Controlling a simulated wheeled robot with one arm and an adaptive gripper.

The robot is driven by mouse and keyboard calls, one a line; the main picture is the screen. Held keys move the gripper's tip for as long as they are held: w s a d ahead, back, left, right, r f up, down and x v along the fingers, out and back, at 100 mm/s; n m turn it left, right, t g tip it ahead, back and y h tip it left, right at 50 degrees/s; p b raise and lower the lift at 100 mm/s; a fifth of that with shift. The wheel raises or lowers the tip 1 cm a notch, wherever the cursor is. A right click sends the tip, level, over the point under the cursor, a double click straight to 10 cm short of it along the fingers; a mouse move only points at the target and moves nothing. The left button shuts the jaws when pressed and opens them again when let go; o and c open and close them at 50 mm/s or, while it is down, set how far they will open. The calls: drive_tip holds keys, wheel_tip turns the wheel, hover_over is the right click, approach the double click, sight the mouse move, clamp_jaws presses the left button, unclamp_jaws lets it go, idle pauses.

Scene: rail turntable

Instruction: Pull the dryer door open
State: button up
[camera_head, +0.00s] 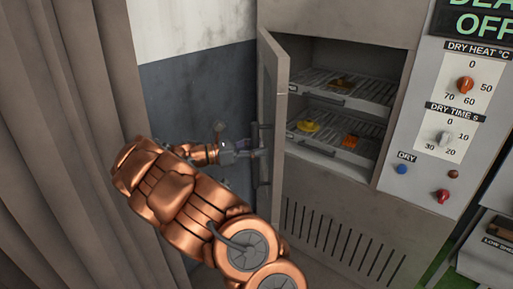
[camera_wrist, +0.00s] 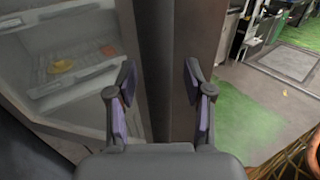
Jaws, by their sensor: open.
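The grey dryer door (camera_head: 281,110) stands swung open to the left of the dryer (camera_head: 325,215) in the head view, seen nearly edge-on. A dark upright handle (camera_head: 264,175) is on its outer face. My gripper (camera_head: 252,152) is at the handle in the head view. Whether the fingers touch the door or handle cannot be told. The dryer's inside shows to the left in the wrist view.
A control panel (camera_head: 442,130) is at right. A grey curtain (camera_head: 60,130) hangs left of my arm.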

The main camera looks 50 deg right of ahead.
drive_tip(key=shift+r, duration=0.1)
approach(272, 115)
drive_tip(key=x, duration=0.5)
drive_tip(key=shift+s, duration=0.1)
drive_tip(key=shift+c, duration=0.3)
